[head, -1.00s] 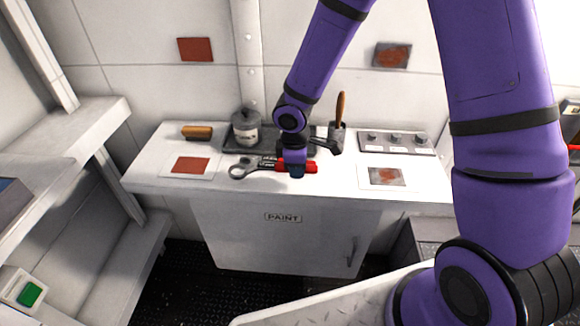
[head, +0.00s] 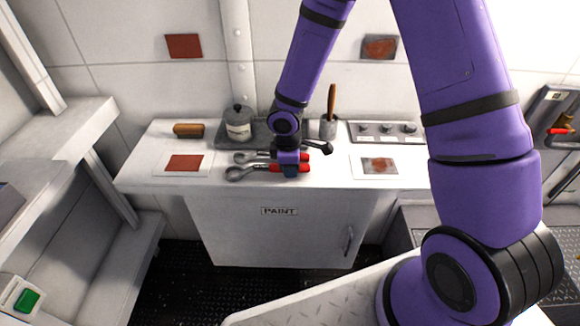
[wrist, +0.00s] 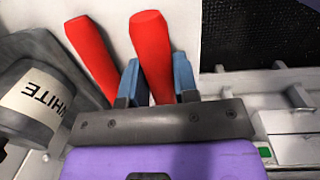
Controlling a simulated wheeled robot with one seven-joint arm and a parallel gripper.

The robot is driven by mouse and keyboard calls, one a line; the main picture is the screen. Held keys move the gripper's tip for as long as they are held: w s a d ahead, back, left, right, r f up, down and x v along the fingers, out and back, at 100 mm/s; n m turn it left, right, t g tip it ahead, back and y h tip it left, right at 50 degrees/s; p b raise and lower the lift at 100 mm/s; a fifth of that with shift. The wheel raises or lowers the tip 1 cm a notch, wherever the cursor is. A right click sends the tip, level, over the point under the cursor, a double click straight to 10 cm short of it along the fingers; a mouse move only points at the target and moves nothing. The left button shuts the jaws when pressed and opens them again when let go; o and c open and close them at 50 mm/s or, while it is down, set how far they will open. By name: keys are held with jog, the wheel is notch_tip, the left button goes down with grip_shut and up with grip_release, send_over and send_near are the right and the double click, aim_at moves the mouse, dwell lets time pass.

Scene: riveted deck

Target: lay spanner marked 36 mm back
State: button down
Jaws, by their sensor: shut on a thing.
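Two spanners with grey heads and red handles show on the white counter top (head: 335,178) in the head view. My gripper (head: 290,172) is shut on the red handle of the nearer spanner (head: 237,173). In the wrist view its blue fingers sit on both sides of that red handle (wrist: 153,50). The other spanner (head: 243,157) lies just behind, roughly parallel, and its red handle (wrist: 88,50) is beside the fingers in the wrist view. I cannot read a size on either spanner, nor tell whether the held one touches the counter.
A lidded pot (head: 238,125) labelled WHITE stands on a dark tray behind the spanners. A brush pot (head: 328,128) and a knob panel (head: 385,132) are to the right. A wooden-backed brush (head: 188,130) and two sample cards (head: 183,165) (head: 377,166) flank the spanners.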

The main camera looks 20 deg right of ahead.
jog(key=c, duration=0.9)
grip_release()
jog(key=s+d+r+m+t+h, duration=0.1)
jog(key=s+d+r+m, duration=0.1)
jog(key=r, duration=0.9)
jog(key=s+d+r+m, duration=0.1)
jog(key=s+d+r, duration=0.1)
jog(key=r, duration=0.8)
jog(key=shift+s+d+r+m+t+y, duration=0.5)
jog(key=shift+s+d+r+m, duration=1)
jog(key=shift+s+r, duration=1.65)
jog(key=shift+s+d+r+m+t+y, duration=0.15)
jog(key=shift+s+d+r+m+t, duration=0.6)
jog(key=shift+s+r+m, duration=2.25)
jog(key=shift+s+d+r+m+t+y, duration=0.45)
jog(key=shift+s+d+r+m, duration=0.6)
jog(key=shift+s+r, duration=2.15)
jog(key=shift+s+f, duration=0.95)
jog(key=shift+f, duration=0.05)
